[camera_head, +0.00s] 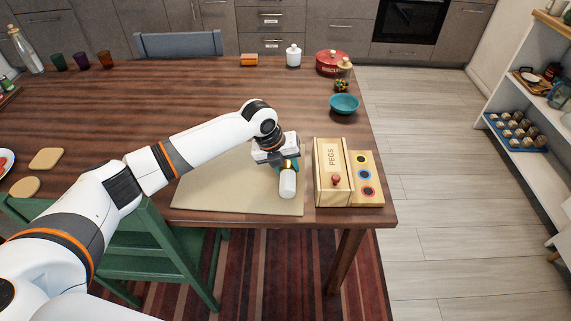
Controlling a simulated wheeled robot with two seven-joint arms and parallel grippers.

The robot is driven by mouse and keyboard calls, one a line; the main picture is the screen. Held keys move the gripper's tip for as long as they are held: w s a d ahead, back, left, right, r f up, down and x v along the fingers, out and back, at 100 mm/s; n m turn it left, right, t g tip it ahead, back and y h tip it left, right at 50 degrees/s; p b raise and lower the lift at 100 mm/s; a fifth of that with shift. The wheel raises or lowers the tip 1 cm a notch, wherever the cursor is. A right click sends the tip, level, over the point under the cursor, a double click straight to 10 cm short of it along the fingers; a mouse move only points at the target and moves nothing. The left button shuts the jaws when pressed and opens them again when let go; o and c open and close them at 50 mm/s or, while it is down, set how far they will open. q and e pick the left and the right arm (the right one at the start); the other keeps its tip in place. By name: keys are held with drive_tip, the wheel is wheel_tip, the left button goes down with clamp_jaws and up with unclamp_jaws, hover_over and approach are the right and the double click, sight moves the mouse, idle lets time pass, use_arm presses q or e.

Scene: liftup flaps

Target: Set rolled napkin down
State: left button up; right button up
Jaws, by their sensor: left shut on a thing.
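The rolled napkin (288,184) is a white roll with a coloured band near its upper end. It is over the right part of a beige mat (222,190) on the wooden table. My left gripper (287,166) is shut on the napkin at its banded end. The fingers are small here and partly hidden by the wrist. I cannot tell whether the napkin touches the mat. My right gripper is not in view.
A wooden pegs box (331,181) with coloured rings (363,160) beside it stands right of the mat. A teal bowl (344,103), a red pot (331,63) and a white jar (293,56) stand behind. A green chair (160,250) is in front. The table's middle left is clear.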

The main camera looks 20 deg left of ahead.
use_arm(q)
drive_tip(key=o, duration=1)
drive_tip(key=shift+f, duration=0.1)
drive_tip(key=v, duration=1.2)
drive_tip(key=shift+d, duration=0.1)
